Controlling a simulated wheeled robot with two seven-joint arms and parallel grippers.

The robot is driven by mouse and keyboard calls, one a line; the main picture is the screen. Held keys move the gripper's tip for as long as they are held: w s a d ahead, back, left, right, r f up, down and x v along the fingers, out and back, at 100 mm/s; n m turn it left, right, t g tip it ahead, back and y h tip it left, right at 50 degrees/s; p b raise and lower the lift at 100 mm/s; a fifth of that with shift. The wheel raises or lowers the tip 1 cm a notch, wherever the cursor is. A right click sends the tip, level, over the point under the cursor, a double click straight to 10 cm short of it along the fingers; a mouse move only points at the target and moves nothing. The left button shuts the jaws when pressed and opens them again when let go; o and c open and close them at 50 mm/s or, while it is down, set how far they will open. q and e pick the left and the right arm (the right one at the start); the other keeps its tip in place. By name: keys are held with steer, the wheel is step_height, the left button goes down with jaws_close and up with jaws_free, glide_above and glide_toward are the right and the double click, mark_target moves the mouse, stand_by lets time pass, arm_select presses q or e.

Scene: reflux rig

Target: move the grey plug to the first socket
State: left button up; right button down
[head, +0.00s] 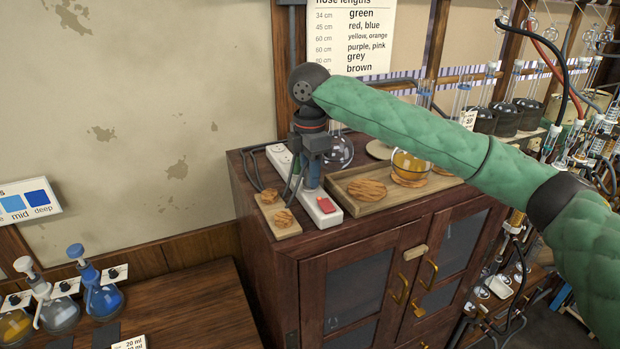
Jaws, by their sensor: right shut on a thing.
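A white power strip (322,217) lies along the cabinet top, with a red switch (326,204) at its near end. Part of its socket row (278,154) shows behind my right gripper. My right gripper (305,184) points down over the middle of the strip and is shut on the grey plug, which is mostly hidden by the fingers. I cannot tell whether the plug touches a socket. Dark grey cables (250,170) loop at the left of the strip. My left gripper is not in view.
A wooden board (288,233) with round cork pieces lies left of the strip. A wooden tray (376,205) with a flask of amber liquid (410,166) stands on the right. Flasks (100,296) stand on the lower bench at left.

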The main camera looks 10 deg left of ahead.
steer(key=shift+f, duration=0.3)
stand_by(0.5)
steer(key=c, duration=1)
jaws_free()
steer(key=shift+r, duration=0.1)
